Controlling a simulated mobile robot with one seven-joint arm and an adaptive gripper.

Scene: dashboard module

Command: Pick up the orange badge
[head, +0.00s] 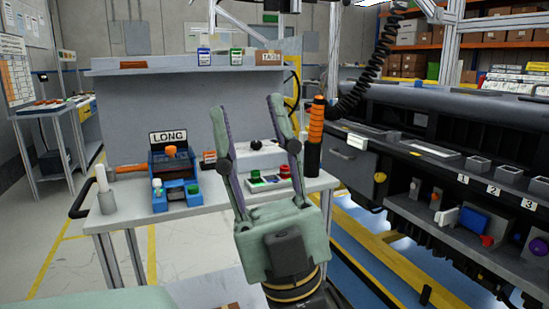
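No badge can be made out for certain. Small orange pieces show in the head view: an orange knob-like part (170,151) on the blue fixture (176,193) under the LONG sign, and a small orange part (436,201) on the lower shelf of the dashboard module at right. I cannot tell whether either is the badge. My gripper (247,104) points up in front of the workbench, its two fingers spread wide and nothing between them. It hides part of the bench top behind it.
The workbench (125,215) carries a white bottle (105,190), a panel with green and red buttons (268,180) and an upright orange-and-black tool (315,135). The dashboard module (400,165) stands close at right. Open floor (50,240) lies at left.

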